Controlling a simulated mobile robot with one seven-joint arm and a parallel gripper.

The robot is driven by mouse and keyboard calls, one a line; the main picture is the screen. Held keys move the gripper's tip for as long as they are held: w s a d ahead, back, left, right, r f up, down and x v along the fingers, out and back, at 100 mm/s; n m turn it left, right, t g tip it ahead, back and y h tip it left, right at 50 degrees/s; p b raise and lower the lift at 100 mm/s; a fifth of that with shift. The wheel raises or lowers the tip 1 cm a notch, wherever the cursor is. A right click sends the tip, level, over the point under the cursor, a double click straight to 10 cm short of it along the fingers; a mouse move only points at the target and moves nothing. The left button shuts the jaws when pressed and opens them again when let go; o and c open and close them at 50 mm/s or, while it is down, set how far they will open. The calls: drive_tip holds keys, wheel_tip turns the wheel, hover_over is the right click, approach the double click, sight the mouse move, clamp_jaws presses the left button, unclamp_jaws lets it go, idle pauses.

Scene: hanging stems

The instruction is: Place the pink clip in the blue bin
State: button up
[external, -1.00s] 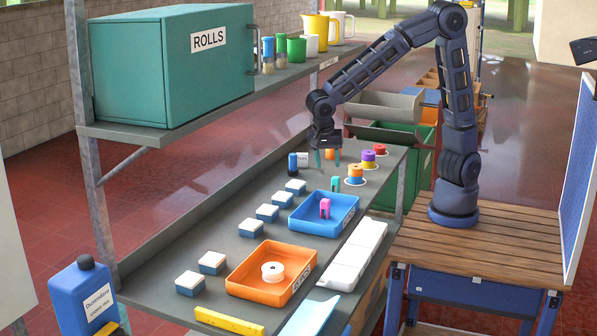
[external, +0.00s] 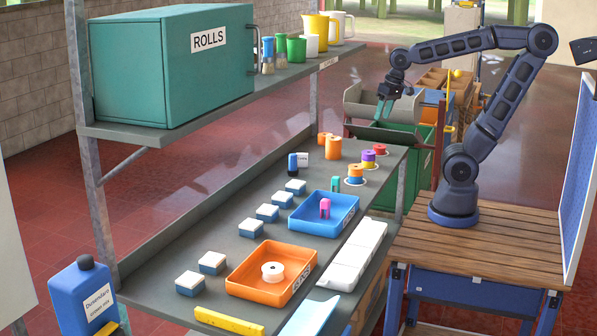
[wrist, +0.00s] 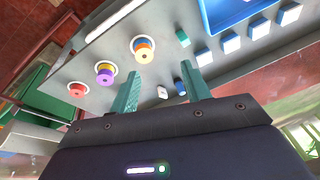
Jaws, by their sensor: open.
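The pink clip (external: 325,208) stands upright inside the blue bin (external: 302,225) on the grey bench. My gripper (external: 383,109) is open and empty, raised beyond the bench's far end, well away from the bin. Its two teal fingers are spread apart in the wrist view (wrist: 162,88).
A teal clip (external: 335,184) and spools (external: 355,174) on white discs are beyond the bin. Orange cylinders (external: 333,148) stand at the far end. White-topped blue blocks (external: 251,228) line the left. An orange bin (external: 240,287) holds a white spool. A green container (external: 397,139) is near my gripper.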

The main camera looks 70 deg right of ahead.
drive_tip(key=s+d+n+t, duration=0.1)
drive_tip(key=s+d+n, duration=0.2)
drive_tip(key=s, duration=0.2)
drive_tip(key=shift+s+r+h, duration=0.15)
drive_tip(key=shift+s+h, duration=0.05)
drive_tip(key=shift+h, duration=0.1)
idle(1.1)
